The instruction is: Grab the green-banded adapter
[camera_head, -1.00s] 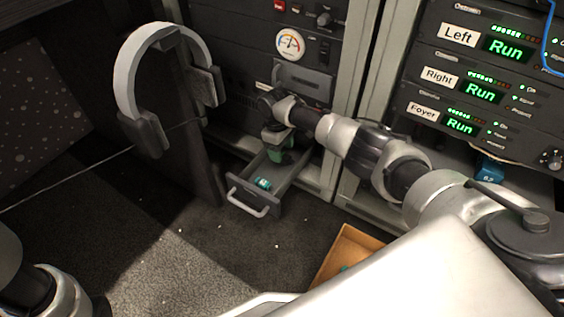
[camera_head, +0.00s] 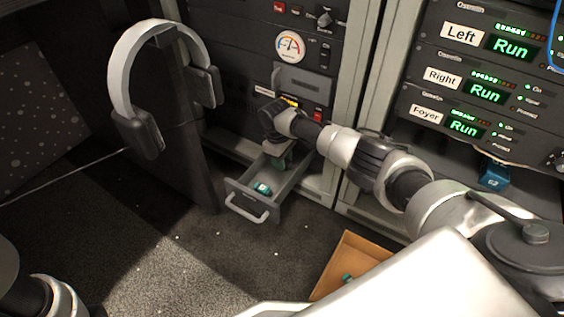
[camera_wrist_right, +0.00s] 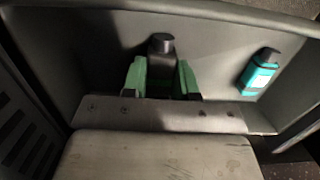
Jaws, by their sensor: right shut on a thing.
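My right gripper (camera_head: 279,161) reaches down into the open drawer (camera_head: 287,186). In the right wrist view its two green fingers (camera_wrist_right: 161,78) are shut on a dark, cylinder-topped adapter (camera_wrist_right: 161,44) between them. A teal adapter with a pale label and dark cap (camera_wrist_right: 259,73) lies apart, to the right in the drawer. This teal adapter also shows in the head view (camera_head: 263,189). Of my left arm, only a part shows at the lower left; its gripper is out of view.
Headphones (camera_head: 138,75) hang on a dark panel left of the drawer. Rack units with green displays (camera_head: 484,92) and a blue item (camera_head: 494,176) are at right. Carpet left of the drawer is mostly clear.

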